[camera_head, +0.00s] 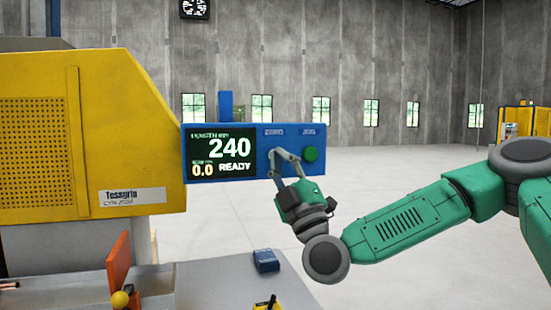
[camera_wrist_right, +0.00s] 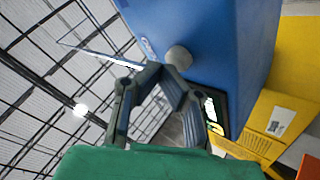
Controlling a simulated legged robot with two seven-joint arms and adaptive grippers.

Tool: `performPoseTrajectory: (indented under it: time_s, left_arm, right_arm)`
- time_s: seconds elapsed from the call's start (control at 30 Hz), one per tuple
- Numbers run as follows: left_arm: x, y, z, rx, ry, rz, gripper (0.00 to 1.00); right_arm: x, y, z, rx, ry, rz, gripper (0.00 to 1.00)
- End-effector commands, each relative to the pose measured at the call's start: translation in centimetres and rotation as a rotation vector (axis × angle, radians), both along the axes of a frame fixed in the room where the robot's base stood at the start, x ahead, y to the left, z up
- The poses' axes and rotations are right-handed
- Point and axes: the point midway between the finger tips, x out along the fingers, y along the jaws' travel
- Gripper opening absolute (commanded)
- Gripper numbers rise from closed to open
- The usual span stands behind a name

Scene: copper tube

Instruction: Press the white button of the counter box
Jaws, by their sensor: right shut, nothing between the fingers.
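The blue counter box (camera_head: 312,178) hangs beside the yellow machine, with a lit screen (camera_head: 221,154) reading 240, 0.0 and READY. A green button (camera_head: 311,154) sits under the JOG label. The spot under the ZERO label is covered by my right gripper (camera_head: 285,153) in the head view. In the right wrist view a pale round button (camera_wrist_right: 178,57) stands out from the blue face, just beyond the fingertips of the right gripper (camera_wrist_right: 164,70). The fingers are shut and empty; I cannot tell whether they touch the button. My left gripper is out of view.
The yellow machine (camera_head: 35,140) fills the left side. Below lie a grey table (camera_head: 215,285), an orange plate (camera_head: 118,265) with a yellow ball (camera_head: 120,300), and a small blue block (camera_head: 266,260). Open floor lies to the right, behind my right arm.

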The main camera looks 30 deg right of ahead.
Motion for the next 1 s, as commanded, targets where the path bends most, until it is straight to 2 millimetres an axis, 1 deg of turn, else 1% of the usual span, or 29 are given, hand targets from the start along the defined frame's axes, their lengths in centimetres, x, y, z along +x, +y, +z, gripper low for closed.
performPoseTrajectory:
  time_s: [0.7, 1.0]
  left_arm:
    - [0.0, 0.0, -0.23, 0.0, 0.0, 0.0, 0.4]
    - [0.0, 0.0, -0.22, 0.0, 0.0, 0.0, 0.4]
  right_arm:
    - [0.87, -0.19, 0.0, -0.001, 0.0, -0.001, 0.0]
    - [0.84, -0.22, 0.0, 0.0, 0.0, 0.0, 0.0]
